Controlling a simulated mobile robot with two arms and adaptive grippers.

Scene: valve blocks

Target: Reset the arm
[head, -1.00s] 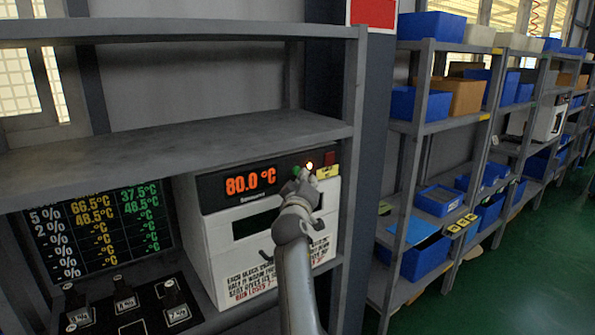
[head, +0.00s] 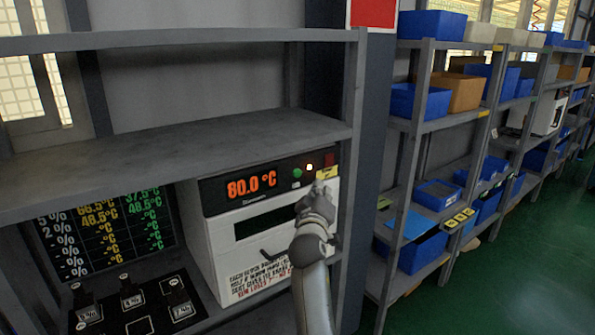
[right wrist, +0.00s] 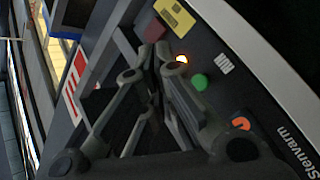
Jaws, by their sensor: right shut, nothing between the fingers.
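My right gripper (head: 318,188) is in front of the right end of a white heater box, just below its dark control panel. In the right wrist view the gripper (right wrist: 155,55) has its fingertips together with nothing between them, near the panel's buttons. The heater box (head: 215,262) has an orange display (head: 252,185) reading 80.0 °C. A green button (head: 297,173), a lit lamp (head: 309,167) and a red button (head: 330,159) sit on its panel. The green button also shows in the right wrist view (right wrist: 199,82). My left gripper is not in view.
The box stands on a grey shelf, under an upper shelf board (head: 180,150). A screen with percentages and temperatures (head: 110,232) and a dark tray with several labelled valve blocks (head: 140,325) are to its left. Shelves with blue bins (head: 425,253) stand right, beside green floor (head: 520,270).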

